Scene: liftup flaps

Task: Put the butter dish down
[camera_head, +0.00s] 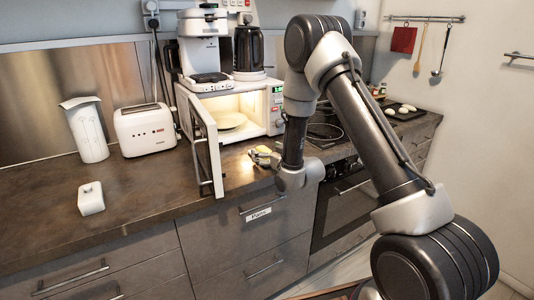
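A small white box-like piece with a knob on top (90,198) stands on the counter at the left; it looks like a butter dish or its lid. My arm reaches down over the counter's front edge, right of the open microwave door. My gripper (268,160) points away from the camera, low over the counter, and is mostly hidden behind my wrist. A small pale-yellow thing (262,150) shows at its tip. I cannot tell whether it is held or what it is, nor whether the fingers are open.
The microwave (262,110) is lit, with a plate (230,120) inside; its open door (207,150) juts over the counter (140,190). A toaster (145,130) and white pitcher (85,130) stand left. The stove and a pan (325,132) are right. Front-left counter is mostly clear.

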